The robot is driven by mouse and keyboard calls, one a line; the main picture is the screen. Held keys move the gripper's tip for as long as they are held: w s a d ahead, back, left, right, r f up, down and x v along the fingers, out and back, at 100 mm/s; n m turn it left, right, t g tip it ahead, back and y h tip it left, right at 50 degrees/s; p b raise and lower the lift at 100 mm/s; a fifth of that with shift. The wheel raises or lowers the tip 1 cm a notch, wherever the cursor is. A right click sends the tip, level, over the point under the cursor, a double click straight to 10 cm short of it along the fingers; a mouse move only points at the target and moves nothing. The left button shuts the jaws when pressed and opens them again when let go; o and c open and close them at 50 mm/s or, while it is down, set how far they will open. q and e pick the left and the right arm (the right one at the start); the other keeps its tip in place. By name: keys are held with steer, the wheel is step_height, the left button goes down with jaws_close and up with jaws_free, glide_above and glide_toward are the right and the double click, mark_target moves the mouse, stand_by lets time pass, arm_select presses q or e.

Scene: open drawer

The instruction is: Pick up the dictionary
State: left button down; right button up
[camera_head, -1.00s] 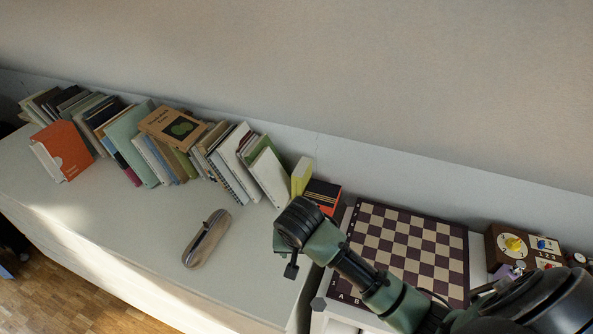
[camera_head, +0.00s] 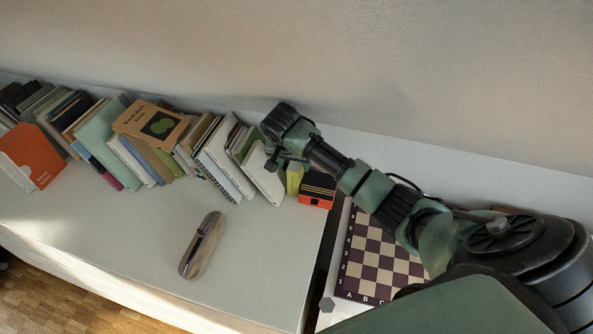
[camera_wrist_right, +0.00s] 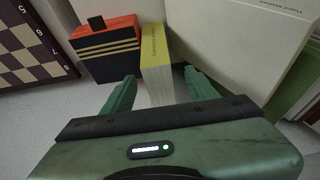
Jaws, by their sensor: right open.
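A thick yellow book (camera_head: 293,180), which I take to be the dictionary, stands upright at the right end of the book row. Its spine text is too small to read. In the wrist view the yellow book (camera_wrist_right: 156,62) stands between the two green fingers of my right gripper (camera_wrist_right: 160,88). The fingers are apart, one on each side of it, with gaps showing. In the head view my right gripper (camera_head: 281,160) is over that end of the row and hides part of the book. My left gripper is not in view.
A black and orange box (camera_head: 317,190) stands close beside the yellow book. A white book (camera_wrist_right: 237,38) leans on its other side. A glasses case (camera_head: 202,245) lies on the white surface (camera_head: 130,230), which is clear around it. A chessboard (camera_head: 375,265) lies at right.

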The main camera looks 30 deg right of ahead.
steer(key=shift+d, duration=0.2)
steer(key=shift+w+d+r, duration=0.15)
steer(key=shift+w+d, duration=0.1)
steer(key=shift+d, duration=0.05)
steer(key=x, duration=0.5)
steer(key=shift+p, duration=0.3)
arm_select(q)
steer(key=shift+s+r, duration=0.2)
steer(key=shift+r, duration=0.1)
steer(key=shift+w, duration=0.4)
arm_select(e)
jaws_close()
